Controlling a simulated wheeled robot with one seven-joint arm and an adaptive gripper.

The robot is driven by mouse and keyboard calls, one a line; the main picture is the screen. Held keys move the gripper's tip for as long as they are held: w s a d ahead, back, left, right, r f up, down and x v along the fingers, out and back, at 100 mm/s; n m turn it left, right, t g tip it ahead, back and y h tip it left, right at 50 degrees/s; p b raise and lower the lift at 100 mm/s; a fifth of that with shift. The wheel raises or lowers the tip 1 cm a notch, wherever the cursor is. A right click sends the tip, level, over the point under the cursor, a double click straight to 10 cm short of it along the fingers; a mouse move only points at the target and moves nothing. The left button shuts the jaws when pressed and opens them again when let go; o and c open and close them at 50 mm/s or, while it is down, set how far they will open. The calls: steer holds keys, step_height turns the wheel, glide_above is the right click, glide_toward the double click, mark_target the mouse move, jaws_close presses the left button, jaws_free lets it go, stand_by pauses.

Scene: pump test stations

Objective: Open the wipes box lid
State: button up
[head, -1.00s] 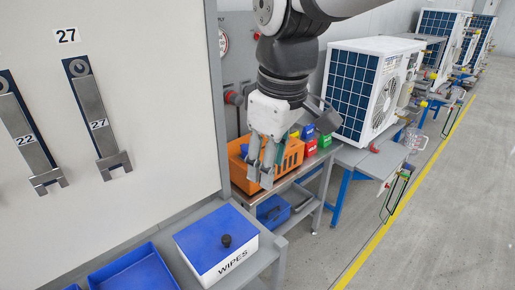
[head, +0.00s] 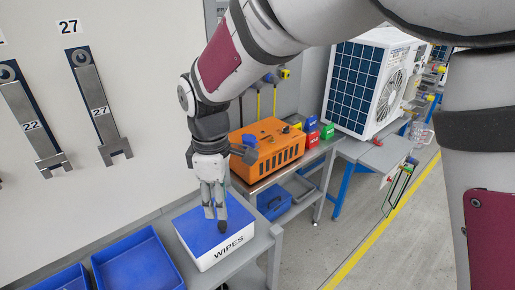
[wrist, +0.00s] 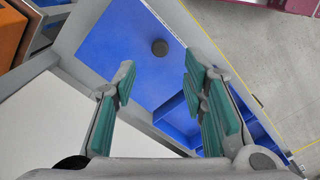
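The wipes box (head: 226,254) is white with the word WIPES on its front and stands on a grey bench at the lower middle of the head view. Its blue lid (head: 192,229) lies flat on top and is closed. The lid's round dark knob (wrist: 160,47) shows in the wrist view, beyond my fingertips; in the head view it is at the tips and partly covered. My gripper (head: 216,215) points down over the lid. In the wrist view its green-padded fingers (wrist: 158,82) are apart with nothing between them. I cannot tell whether a finger touches the knob.
Blue trays (head: 138,262) stand left of the box on the bench. A wall panel with hanging wrenches (head: 98,100) rises behind the bench. Open floor lies to the right.

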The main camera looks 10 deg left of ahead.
mark_target(222, 223)
step_height(222, 223, down, 7)
steer(key=shift+f+p, duration=0.1)
steer(key=shift+p, duration=0.35)
steer(key=shift+c, duration=0.5)
jaws_close()
